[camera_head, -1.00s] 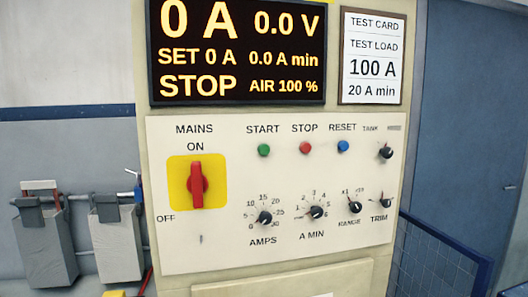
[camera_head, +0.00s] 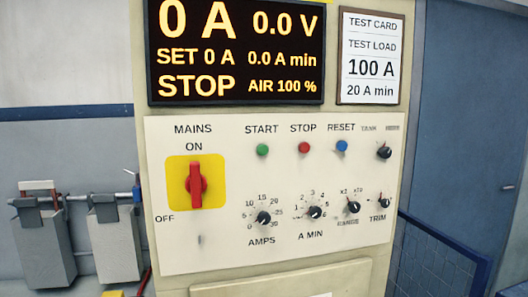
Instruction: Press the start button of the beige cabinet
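The beige cabinet (camera_head: 360,275) fills the middle of the head view, with a white control panel (camera_head: 225,240) on its front. The green start button (camera_head: 262,150) sits under the word START, in the upper part of the panel. To its right are the red stop button (camera_head: 304,148) and the blue reset button (camera_head: 342,146). The display (camera_head: 236,52) above reads 0 A, 0.0 V, SET 0 A and STOP. The red mains switch (camera_head: 196,184) on its yellow plate stands upright, toward ON. Neither of my grippers is in view, and nothing covers the start button.
Several knobs, such as the amps knob (camera_head: 263,218), stand out from the panel below and right of the buttons. A test card (camera_head: 369,56) reads 100 A. Grey clamp-like blocks (camera_head: 117,245) hang at the left. A blue mesh guard (camera_head: 435,265) stands at the right.

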